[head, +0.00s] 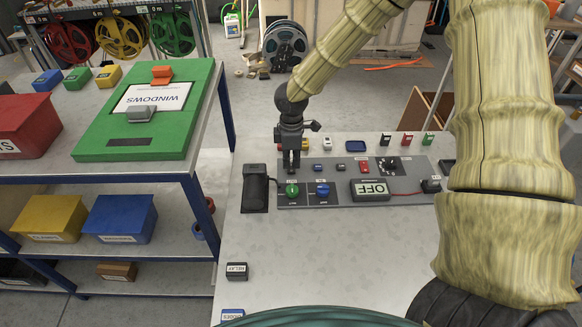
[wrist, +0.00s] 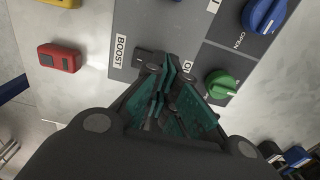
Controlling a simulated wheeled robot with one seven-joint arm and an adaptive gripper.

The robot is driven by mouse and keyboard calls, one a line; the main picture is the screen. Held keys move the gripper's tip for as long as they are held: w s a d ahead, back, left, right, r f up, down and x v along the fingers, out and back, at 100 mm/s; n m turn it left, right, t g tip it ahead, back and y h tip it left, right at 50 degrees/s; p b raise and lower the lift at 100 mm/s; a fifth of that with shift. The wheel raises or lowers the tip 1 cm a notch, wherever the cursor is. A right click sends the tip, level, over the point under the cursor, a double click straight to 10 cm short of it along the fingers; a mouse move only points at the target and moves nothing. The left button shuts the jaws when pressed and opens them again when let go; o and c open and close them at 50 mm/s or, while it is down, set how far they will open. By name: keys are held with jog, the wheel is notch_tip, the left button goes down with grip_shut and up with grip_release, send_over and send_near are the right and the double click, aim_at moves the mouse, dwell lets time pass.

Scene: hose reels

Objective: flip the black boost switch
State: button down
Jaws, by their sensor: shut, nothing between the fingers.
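The black boost switch (wrist: 144,57) shows in the wrist view beside its white BOOST label, on the grey control panel (wrist: 150,20). My gripper's fingertips (wrist: 170,72) are closed together just to the right of the switch and cover part of that area. I cannot tell whether they touch it or which way the switch is set. In the head view my gripper (head: 291,168) points down at the upper left of the panel (head: 340,202) and hides the switch. The fingers hold nothing.
A green knob (wrist: 221,84) and a blue knob (wrist: 264,15) are close to the fingers. A black box (head: 255,187) stands left of the panel. An OFF display (head: 371,189) sits on its right part. The table front (head: 330,255) is mostly clear.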

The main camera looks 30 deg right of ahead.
aim_at(291, 170)
jog(key=shift+f+b, duration=0.45)
jog(key=shift+f, duration=0.55)
dwell(0.8)
jog(key=shift+r+p, duration=3.15)
jog(key=shift+r, duration=0.4)
